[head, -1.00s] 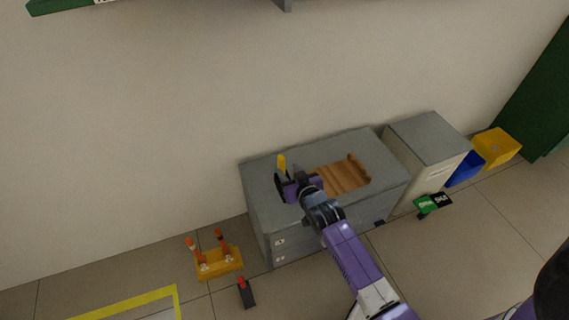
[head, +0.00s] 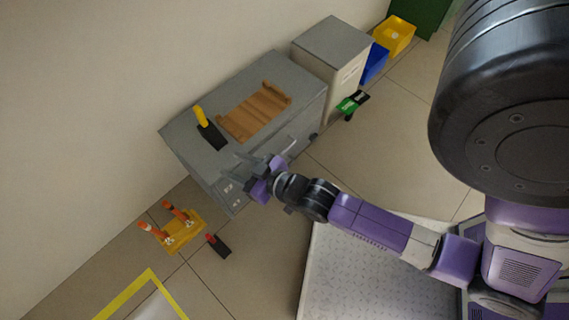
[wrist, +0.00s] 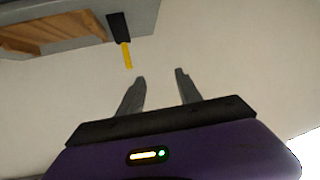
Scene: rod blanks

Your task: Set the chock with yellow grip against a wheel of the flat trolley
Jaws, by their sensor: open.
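The chock with yellow grip (head: 211,134) has a black body and a yellow handle. It lies on the grey cabinet top, left of a wooden tray. It also shows in the wrist view (wrist: 119,27), ahead of the fingers and a little left. My gripper (head: 252,163) is open and empty, over the cabinet's front edge, apart from the chock. Its two fingers are spread in the wrist view (wrist: 161,76). A pale tread-plate surface (head: 340,275) lies at the lower right; I cannot tell whether it is the flat trolley. No trolley wheel is clearly visible.
The wooden tray (head: 255,112) sits on the grey cabinet (head: 185,130). A black chock with red grip (head: 218,245) and a yellow holder with orange-handled items (head: 180,235) are on the floor. Blue (head: 375,62) and yellow (head: 394,36) bins stand at the back. Yellow floor marking (head: 125,290) is lower left.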

